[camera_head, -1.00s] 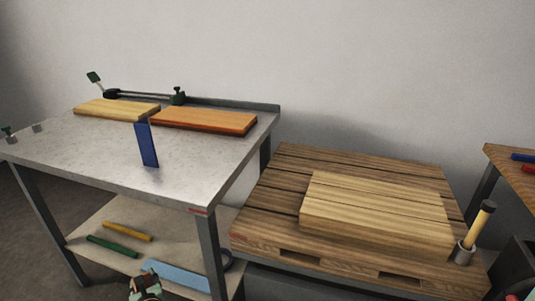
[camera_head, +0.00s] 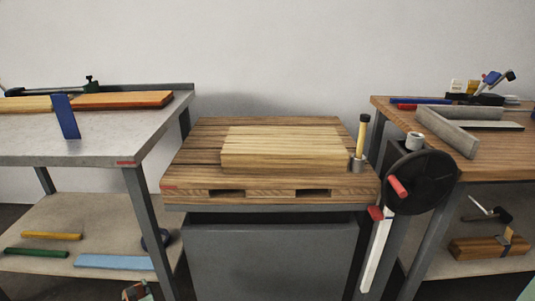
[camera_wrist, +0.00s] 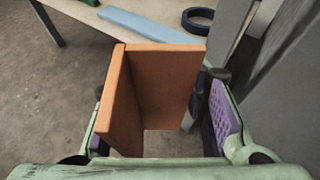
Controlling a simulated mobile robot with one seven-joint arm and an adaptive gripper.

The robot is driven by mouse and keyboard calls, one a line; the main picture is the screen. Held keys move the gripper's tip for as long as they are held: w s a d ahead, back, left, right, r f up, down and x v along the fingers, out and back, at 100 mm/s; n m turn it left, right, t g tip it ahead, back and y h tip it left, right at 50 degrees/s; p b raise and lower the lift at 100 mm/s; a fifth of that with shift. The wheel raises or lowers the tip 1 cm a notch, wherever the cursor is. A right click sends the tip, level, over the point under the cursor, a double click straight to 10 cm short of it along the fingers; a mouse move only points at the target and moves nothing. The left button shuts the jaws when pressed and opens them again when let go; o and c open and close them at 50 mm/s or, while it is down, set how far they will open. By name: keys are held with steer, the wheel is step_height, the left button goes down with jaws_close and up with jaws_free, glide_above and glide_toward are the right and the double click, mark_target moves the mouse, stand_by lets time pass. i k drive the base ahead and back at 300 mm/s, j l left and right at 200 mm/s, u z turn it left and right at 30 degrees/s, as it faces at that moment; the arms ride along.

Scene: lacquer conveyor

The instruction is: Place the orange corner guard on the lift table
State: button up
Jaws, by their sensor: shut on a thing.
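The orange corner guard (camera_wrist: 160,82) is an L-shaped piece of two flat plates. It is between the purple-padded fingers of my gripper (camera_wrist: 165,115) in the wrist view, and my gripper is shut on it. The guard is held in the air, with floor and a low shelf behind it. The lift table appears to be the middle unit, with a slatted wooden top (camera_head: 195,155) over a grey body. A stack of pale boards (camera_head: 280,146) lies on that top. The guard is apart from it. The guard cannot be made out clearly in the head view.
A metal-topped bench (camera_head: 100,138) with boards and an upright blue piece (camera_head: 66,116) stands left. A yellow-handled tool (camera_head: 362,135) stands in a holder at the top's right edge. A black handwheel (camera_head: 421,182) is beside it. A wooden bench (camera_head: 500,148) stands right.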

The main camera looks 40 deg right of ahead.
mark_target(210, 169)
steer(key=j+z, duration=0.35)
steer(key=z, duration=0.15)
steer(key=j+z, duration=0.45)
steer(key=i+l, duration=0.05)
steer(key=l, duration=0.05)
